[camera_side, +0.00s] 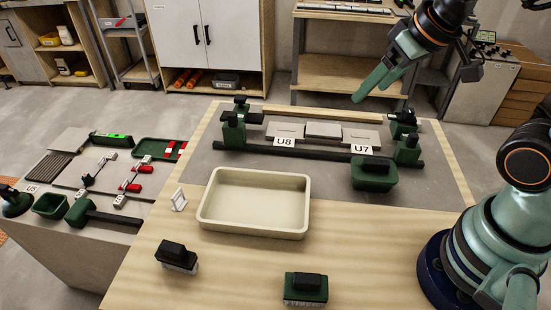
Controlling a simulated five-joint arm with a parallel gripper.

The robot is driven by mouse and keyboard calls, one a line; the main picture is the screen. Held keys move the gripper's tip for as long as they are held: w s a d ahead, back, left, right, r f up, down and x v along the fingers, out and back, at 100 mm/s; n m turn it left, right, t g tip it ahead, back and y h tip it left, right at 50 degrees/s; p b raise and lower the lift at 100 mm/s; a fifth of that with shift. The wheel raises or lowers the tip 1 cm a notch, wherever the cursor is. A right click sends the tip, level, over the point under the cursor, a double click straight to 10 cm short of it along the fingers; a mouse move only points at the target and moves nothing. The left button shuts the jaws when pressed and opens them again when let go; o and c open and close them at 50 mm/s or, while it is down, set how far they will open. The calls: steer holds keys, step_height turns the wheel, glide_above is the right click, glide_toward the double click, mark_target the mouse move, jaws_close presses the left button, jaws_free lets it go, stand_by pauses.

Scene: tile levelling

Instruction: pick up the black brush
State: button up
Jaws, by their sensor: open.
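The black brush (177,255) stands on the wooden table top at the front left, its dark handle up and pale bristles down. A second brush (305,287), with a green body and black handle, stands to its right near the front edge. My gripper (372,92) is at the upper right, raised above the far part of the table. It is open and empty, with its green fingers pointing down and left. It is well away from both brushes.
A cream tray (253,234) lies behind the brushes. A dark green tub (374,174) stands to its right. Behind are a rail frame with tiles (323,131) and labels U8 and U7. A small white stand (179,200) is left of the tray. Bare wood surrounds the brushes.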

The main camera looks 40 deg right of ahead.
steer(key=w+a+f+n+t+y, duration=0.1)
steer(key=w+a+f, duration=0.1)
steer(key=w+a, duration=0.45)
steer(key=n+t+y, duration=0.1)
steer(key=n+y, duration=0.3)
steer(key=y, duration=0.4)
glide_above(186, 251)
steer(key=s+d, duration=0.2)
step_height(186, 251, down, 13)
steer(key=shift+w+a+f, duration=0.1)
steer(key=shift+w+f, duration=0.05)
steer(key=shift+f, duration=1.35)
steer(key=shift+w+a+f, duration=0.1)
steer(key=shift+w+f, duration=0.05)
steer(key=shift+f, duration=1.35)
steer(key=shift+w+a+f, duration=0.15)
steer(key=shift+f, duration=0.15)
steer(key=shift+x, duration=2.25)
